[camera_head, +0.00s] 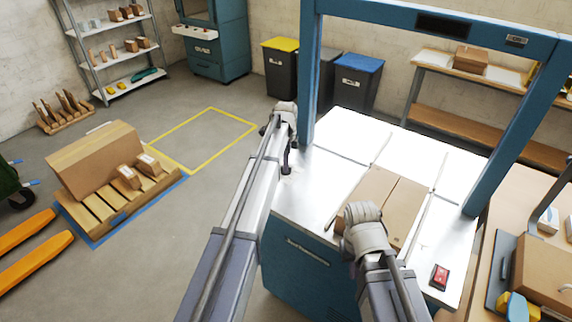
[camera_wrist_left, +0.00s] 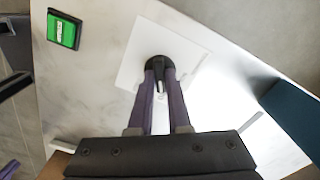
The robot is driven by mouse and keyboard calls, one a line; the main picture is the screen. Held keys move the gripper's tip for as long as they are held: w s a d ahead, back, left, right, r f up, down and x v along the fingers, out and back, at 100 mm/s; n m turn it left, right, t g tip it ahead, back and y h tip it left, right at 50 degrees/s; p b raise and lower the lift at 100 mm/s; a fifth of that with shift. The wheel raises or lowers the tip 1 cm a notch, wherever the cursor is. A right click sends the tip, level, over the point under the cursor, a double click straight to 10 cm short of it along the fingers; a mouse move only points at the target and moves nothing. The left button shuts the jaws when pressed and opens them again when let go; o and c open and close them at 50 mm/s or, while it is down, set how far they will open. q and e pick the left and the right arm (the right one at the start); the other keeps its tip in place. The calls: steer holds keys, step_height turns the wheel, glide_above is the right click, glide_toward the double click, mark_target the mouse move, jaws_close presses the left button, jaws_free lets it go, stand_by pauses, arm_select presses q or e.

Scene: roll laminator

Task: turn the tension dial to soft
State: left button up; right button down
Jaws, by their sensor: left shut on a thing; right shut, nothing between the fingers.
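The tension dial (camera_wrist_left: 157,63) is a small dark round knob on a pale square plate in the left wrist view. My left gripper (camera_wrist_left: 160,80) is shut on it, with a purple finger on each side. In the head view my left gripper (camera_head: 287,168) points down at the near left corner of the machine top, and the dial is hidden there. The dial's marks and setting cannot be read. My right gripper (camera_head: 364,232) is over the machine top by the brown carton, shut and empty; its fingertips are mostly hidden by its wrist.
The blue machine frame (camera_head: 311,70) rises as an arch over the pale top (camera_head: 335,165). A brown carton (camera_head: 385,200) lies on the top. A red switch (camera_head: 439,276) is at the near right; a green button (camera_wrist_left: 64,30) shows in the wrist view. A loaded pallet (camera_head: 110,205) stands left.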

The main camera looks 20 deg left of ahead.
arm_select(q)
jaws_close()
steer(key=n, duration=0.5)
steer(key=shift+n, duration=0.3)
steer(key=n, duration=0.6)
steer(key=shift+n, duration=0.3)
stand_by(0.4)
steer(key=o, duration=0.6)
jaws_free()
steer(key=shift+o, duration=0.2)
